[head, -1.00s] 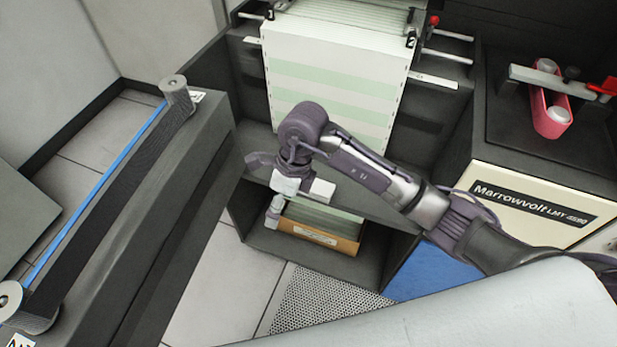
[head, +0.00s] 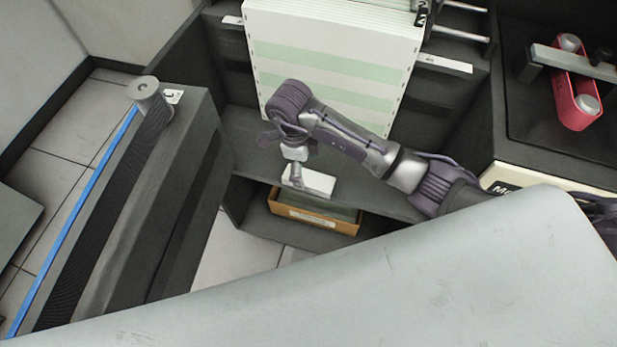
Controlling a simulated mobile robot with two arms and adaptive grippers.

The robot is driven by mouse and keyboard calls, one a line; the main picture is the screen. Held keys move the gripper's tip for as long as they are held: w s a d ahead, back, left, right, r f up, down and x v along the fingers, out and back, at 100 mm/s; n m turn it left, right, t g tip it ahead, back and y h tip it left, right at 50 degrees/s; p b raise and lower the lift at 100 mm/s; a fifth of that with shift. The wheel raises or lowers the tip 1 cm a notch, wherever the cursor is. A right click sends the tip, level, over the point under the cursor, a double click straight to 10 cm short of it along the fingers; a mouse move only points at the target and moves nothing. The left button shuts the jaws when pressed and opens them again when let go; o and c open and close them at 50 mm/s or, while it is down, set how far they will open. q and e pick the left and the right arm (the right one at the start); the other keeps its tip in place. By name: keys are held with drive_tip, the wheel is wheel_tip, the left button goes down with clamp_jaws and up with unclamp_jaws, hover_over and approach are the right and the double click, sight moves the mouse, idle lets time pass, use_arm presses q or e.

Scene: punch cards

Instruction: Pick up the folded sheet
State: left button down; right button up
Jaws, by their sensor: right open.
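A small white folded sheet (head: 318,182) lies on the dark shelf (head: 365,190) below the hanging green-banded paper. My right gripper (head: 296,170) points down at the left part of the sheet, and its pale fingertips overlap the sheet's left edge in the picture. It is open. I cannot tell whether a finger touches the sheet. Part of the sheet's left side is hidden behind the gripper. My left gripper is not in view.
Green-banded paper (head: 330,60) hangs just behind my right arm. A box of cards (head: 290,212) stands in the compartment under the shelf. A dark cabinet with a ribbon spool (head: 150,95) stands at the left. A pink holder (head: 577,95) sits at the upper right.

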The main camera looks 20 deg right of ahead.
sight(309, 177)
drive_tip(key=shift+s+d+f, duration=0.1)
drive_tip(key=shift+f, duration=0.45)
drive_tip(key=f, duration=0.3)
drive_tip(key=f+p, duration=0.1)
drive_tip(key=shift+d+f, duration=0.15)
drive_tip(key=shift+d, duration=0.25)
drive_tip(key=shift+c, duration=0.4)
drive_tip(key=c, duration=0.8)
